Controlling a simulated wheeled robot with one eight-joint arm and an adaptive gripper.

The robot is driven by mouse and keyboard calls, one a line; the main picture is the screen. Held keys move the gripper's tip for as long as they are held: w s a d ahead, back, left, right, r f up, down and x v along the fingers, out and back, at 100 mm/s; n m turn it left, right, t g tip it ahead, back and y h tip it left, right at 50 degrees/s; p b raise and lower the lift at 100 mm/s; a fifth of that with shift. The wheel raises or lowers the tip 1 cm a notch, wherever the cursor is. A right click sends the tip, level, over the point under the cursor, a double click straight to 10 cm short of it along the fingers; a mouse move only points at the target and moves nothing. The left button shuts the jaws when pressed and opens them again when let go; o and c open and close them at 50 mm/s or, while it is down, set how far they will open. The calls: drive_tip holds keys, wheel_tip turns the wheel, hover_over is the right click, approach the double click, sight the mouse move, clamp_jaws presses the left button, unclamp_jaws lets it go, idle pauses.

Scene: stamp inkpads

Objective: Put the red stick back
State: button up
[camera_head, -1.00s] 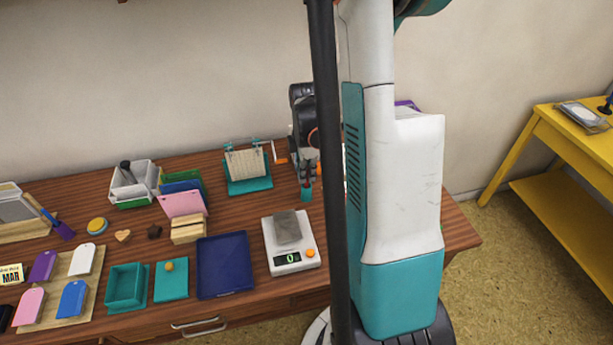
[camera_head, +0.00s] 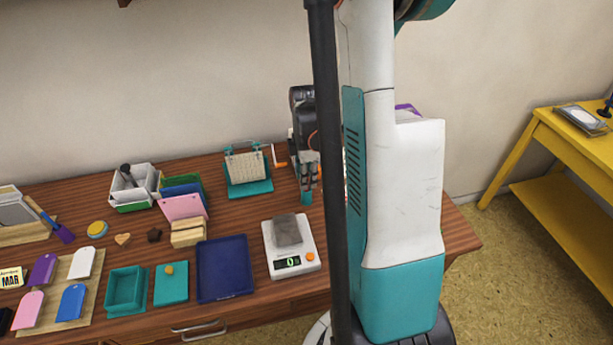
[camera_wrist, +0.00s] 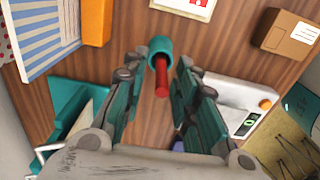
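The red stick (camera_wrist: 162,80) stands in a small teal cup (camera_wrist: 160,48) on the table, its free end pointing up toward the wrist camera. In the head view the teal cup (camera_head: 306,197) is below my gripper (camera_head: 308,186), and the stick cannot be made out there. In the wrist view my gripper (camera_wrist: 163,58) is open, with one finger on each side of the stick and gaps between. Its fingertips are near the cup's rim; I cannot tell whether they touch it.
A white scale (camera_head: 295,262) is near the cup, and a teal stand with a cream pad (camera_head: 248,187) is to its left. A dark blue tray (camera_head: 224,270) and a teal box (camera_head: 126,290) lie farther left. A brown box (camera_wrist: 288,38) shows in the wrist view.

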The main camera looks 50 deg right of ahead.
wheel_tip(320, 180, up, 12)
drive_tip(key=p, duration=0.4)
drive_tip(key=shift+f, duration=0.2)
idle(1.9)
